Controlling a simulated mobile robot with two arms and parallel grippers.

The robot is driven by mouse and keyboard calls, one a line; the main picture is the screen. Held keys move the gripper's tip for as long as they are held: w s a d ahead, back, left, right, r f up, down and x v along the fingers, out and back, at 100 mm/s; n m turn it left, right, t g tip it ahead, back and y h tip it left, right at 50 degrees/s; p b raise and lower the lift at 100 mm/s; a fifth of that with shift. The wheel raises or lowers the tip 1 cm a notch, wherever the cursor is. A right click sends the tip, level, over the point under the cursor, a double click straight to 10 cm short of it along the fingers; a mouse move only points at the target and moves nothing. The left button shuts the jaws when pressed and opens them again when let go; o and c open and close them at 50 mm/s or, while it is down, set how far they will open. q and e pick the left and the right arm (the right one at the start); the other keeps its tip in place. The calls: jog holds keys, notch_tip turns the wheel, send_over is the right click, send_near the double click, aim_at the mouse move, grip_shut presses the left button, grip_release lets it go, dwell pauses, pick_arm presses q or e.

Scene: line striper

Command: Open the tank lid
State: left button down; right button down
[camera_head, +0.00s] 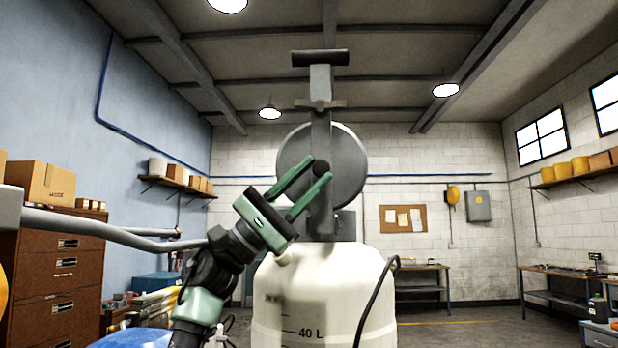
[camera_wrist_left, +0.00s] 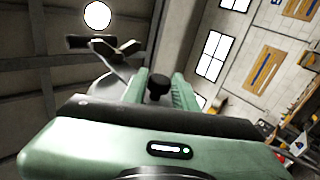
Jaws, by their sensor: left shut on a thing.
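The white tank (camera_head: 325,295), marked 40 L, stands in the middle of the head view. A round grey disc, apparently the tank lid (camera_head: 350,160), stands upright above it, facing me. A dark grey post (camera_head: 320,215) overlaps the disc. My left gripper (camera_head: 322,168) reaches up from the lower left, above the tank's top, and is shut on a small dark knob (camera_head: 320,167). In the left wrist view the knob (camera_wrist_left: 158,86) sits between the green fingers. The knob's join to the lid is hidden. My right gripper is out of view.
A black hose (camera_head: 378,300) curves down the tank's right side. A grey tube (camera_head: 110,229) runs in from the left. A brown drawer cabinet (camera_head: 60,280) with boxes stands at left. Benches (camera_head: 425,283) line the back and right walls. Open floor shows right of the tank.

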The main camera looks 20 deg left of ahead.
pick_arm(q)
jog(key=shift+w+d+f, duration=0.15)
jog(key=shift+f, duration=0.35)
jog(key=c, duration=1.1)
grip_release()
jog(key=shift+w+t, duration=0.15)
jog(key=shift+t, duration=0.15)
jog(key=b+v, duration=0.3)
jog(key=v, duration=0.4)
jog(key=shift+a+f, duration=0.3)
jog(key=shift+w, duration=0.1)
jog(key=shift+n, duration=0.3)
